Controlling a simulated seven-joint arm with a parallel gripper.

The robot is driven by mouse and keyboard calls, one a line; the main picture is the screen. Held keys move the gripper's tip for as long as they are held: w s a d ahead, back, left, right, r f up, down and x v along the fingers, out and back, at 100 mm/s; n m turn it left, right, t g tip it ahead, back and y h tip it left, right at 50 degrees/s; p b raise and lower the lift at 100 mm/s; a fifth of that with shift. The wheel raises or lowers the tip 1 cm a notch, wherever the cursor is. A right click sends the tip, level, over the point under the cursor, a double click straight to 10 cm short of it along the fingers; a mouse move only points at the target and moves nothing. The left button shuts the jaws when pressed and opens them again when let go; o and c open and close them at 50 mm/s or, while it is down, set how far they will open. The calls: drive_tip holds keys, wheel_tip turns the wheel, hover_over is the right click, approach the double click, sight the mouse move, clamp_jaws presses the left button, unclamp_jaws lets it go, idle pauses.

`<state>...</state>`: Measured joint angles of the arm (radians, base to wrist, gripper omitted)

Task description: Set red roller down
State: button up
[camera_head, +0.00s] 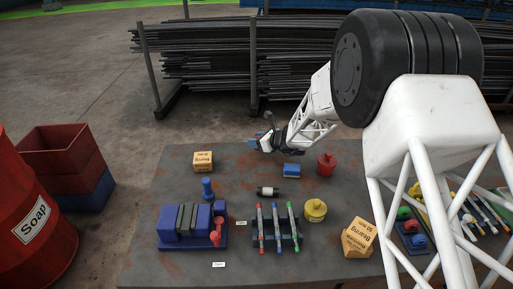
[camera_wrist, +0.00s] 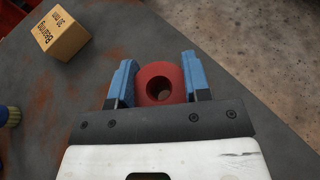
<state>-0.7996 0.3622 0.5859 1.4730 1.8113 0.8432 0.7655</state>
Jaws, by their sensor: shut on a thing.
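The red roller (camera_wrist: 150,72) shows end-on in the wrist view, with a dark hole in its face. It sits between the two blue fingers of my gripper (camera_wrist: 160,82), which are shut on its sides. In the head view my gripper (camera_head: 262,134) is near the back edge of the grey table (camera_head: 170,190); I cannot clearly make out the roller there. The gap between roller and table is hard to judge.
A Bearing box (camera_head: 203,160) stands left of my gripper and also shows in the wrist view (camera_wrist: 62,34). A blue block (camera_head: 291,170) and a red canister (camera_head: 326,165) are to the right. A blue fixture (camera_head: 180,235) and a pen rack (camera_head: 290,244) stand in front.

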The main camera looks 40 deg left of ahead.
drive_tip(key=shift+f, duration=0.15)
drive_tip(key=shift+f, duration=1.65)
drive_tip(key=shift+f, duration=0.15)
drive_tip(key=o, duration=0.9)
drive_tip(key=shift+w+d+r, duration=0.1)
drive_tip(key=shift+d+r, duration=0.25)
drive_tip(key=v, duration=1.1)
drive_tip(key=shift+d, duration=0.1)
drive_tip(key=shift+r, duration=0.1)
